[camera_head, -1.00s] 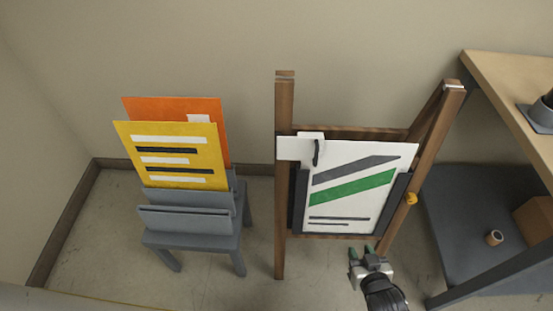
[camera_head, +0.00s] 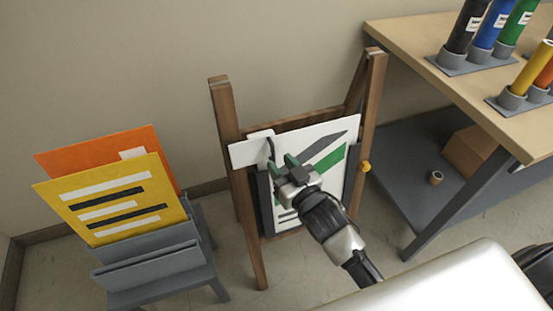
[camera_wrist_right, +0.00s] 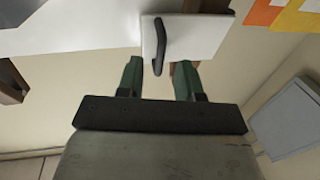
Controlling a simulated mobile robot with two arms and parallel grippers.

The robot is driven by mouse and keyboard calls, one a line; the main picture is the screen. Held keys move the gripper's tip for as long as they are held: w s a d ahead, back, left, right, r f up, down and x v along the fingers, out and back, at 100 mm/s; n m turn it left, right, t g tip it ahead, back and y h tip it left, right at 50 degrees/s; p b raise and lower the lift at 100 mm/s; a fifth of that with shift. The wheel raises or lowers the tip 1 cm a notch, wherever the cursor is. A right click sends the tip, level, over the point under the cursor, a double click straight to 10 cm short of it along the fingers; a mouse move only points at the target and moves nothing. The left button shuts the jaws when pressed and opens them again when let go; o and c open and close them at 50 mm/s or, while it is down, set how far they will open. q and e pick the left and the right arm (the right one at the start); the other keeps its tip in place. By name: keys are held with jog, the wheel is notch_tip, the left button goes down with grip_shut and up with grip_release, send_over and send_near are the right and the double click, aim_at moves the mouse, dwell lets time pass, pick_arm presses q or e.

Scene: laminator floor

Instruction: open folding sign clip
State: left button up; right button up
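The folding sign is a wooden A-frame (camera_head: 371,100) holding a white poster (camera_head: 335,134) with grey and green stripes. A white clip plate (camera_head: 250,150) with a dark curved lever sits at the poster's upper left. In the right wrist view the clip plate (camera_wrist_right: 205,35) is ahead, and its black lever (camera_wrist_right: 159,45) lies between the fingertips. My right gripper (camera_head: 283,164) is open with green-tipped fingers, just below and right of the lever. In the wrist view the right gripper (camera_wrist_right: 157,72) has nothing between its fingers at their base; contact with the lever cannot be told. My left gripper is not in view.
A grey rack (camera_head: 150,262) with yellow (camera_head: 115,205) and orange signs stands at left. At right, a wooden-topped table (camera_head: 430,50) holds coloured tubes in grey holders.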

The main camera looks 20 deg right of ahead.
jog(key=shift+x, duration=1.1)
grip_shut()
